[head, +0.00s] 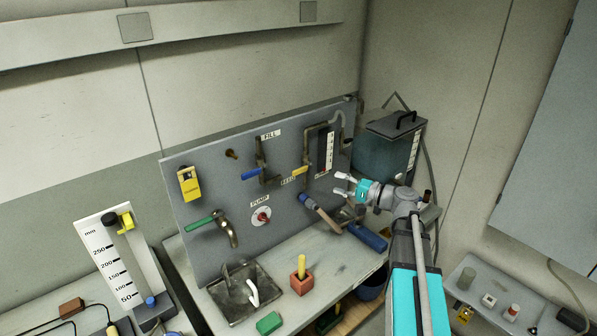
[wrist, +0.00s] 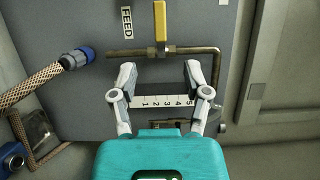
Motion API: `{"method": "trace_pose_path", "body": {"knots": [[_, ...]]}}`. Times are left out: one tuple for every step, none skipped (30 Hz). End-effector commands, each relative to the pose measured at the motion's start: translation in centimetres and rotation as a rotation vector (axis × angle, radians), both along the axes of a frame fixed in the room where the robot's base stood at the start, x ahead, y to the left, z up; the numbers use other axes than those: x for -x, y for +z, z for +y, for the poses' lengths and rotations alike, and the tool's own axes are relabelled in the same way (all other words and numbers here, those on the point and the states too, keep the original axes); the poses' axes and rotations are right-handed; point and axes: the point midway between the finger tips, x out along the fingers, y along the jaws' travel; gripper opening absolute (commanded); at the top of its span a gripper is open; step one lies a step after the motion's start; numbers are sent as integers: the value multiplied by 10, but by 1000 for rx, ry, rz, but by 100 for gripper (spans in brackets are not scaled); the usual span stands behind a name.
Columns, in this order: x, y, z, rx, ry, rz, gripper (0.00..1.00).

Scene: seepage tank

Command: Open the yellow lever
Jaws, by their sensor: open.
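The yellow lever (head: 300,170) sits on the grey panel beside the FEED label, on a brass valve. In the head view it lies roughly level, pointing left. In the wrist view the yellow lever (wrist: 160,22) stands beyond the fingertips, above the brass pipe. My gripper (head: 341,183) is to the right of the lever and in front of the panel. In the wrist view my gripper (wrist: 159,69) is open and empty, its two fingers apart. The lever lies ahead of the gap between them, apart from both.
A blue lever (head: 251,173) sits under the FILL label, left of the yellow one. A braided hose with a blue end (wrist: 74,58) is left of my fingers. A red pump knob (head: 261,217) and green-handled tap (head: 199,222) are on the panel. A dark tank (head: 385,155) stands behind my arm.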

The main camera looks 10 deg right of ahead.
Motion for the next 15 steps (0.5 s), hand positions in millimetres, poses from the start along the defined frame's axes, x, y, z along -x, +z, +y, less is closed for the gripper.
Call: {"method": "trace_pose_path", "body": {"knots": [[0, 0, 0, 0, 0, 0, 61], [0, 0, 0, 1, 0, 1, 61], [0, 0, 0, 1, 1, 1, 61], [0, 0, 1, 1, 1, 1, 61], [-1, 0, 1, 1, 1, 1, 61], [-1, 0, 2, 1, 1, 1, 61], [-2, 0, 2, 1, 1, 1, 61], [-2, 0, 3, 1, 1, 1, 61], [-3, 0, 4, 1, 2, 1, 61], [-4, 0, 6, 1, 2, 1, 61], [-5, 0, 7, 1, 2, 1, 61], [-7, 0, 9, 2, 2, 1, 61], [-9, 0, 11, 2, 2, 1, 61], [-11, 0, 13, 2, 2, 1, 61], [-13, 0, 17, 2, 2, 1, 61]]}}
